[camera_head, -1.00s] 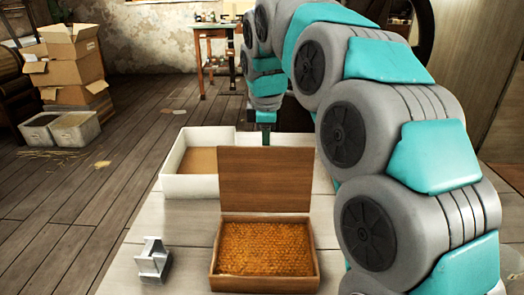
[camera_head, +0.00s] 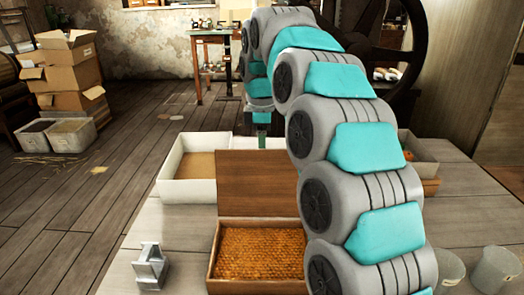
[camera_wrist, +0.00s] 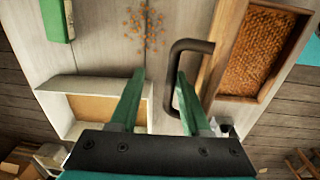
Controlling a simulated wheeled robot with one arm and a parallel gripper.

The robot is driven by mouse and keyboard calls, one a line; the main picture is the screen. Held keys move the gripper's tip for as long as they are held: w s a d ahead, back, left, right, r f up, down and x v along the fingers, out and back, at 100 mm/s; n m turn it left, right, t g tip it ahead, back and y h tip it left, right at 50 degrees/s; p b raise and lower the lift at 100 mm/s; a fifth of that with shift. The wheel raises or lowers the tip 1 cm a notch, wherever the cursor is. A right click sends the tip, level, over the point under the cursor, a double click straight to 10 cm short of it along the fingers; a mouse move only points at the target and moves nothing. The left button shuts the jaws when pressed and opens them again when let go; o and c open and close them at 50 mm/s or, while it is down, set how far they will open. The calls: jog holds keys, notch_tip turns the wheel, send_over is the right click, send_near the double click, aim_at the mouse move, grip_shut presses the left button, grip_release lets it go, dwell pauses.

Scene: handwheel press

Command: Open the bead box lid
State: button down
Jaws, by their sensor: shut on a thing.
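The bead box (camera_head: 212,262) stands on the table, filled with orange-brown beads. Its brown wooden lid (camera_head: 258,182) stands roughly upright at the box's far side, so the box is open. In the wrist view the lid (camera_wrist: 217,55) shows nearly edge-on, with a dark bent handle (camera_wrist: 172,80) on its outer face. My gripper (camera_wrist: 160,76) has its green fingers either side of the handle's bar, the right finger inside the loop. It is shut on the handle. In the head view only a green part of my gripper shows above the lid; the arm covers the box's right side.
A white tray (camera_head: 168,178) stands behind the lid at left. A metal bracket (camera_head: 150,268) stands at front left, and grey cups (camera_head: 495,268) at front right. Loose orange beads (camera_wrist: 145,25) and a green block (camera_wrist: 55,18) show in the wrist view.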

jog(key=shift+w+d, duration=0.1)
jog(key=shift+w, duration=0.3)
jog(key=c, duration=0.9)
grip_release()
jog(key=shift+w, duration=0.1)
jog(key=shift+s, duration=0.2)
jog(key=shift+r, duration=0.1)
jog(key=s+d+r, duration=0.1)
jog(key=s, duration=0.4)
jog(key=s+d+r+b, duration=0.1)
jog(key=s+r, duration=0.1)
jog(key=s, duration=0.3)
jog(key=s+d+r+b, duration=0.1)
jog(key=s, duration=0.4)
jog(key=shift+s+d+r, duration=0.2)
jog(key=shift+s+r, duration=0.1)
jog(key=shift+s, duration=0.05)
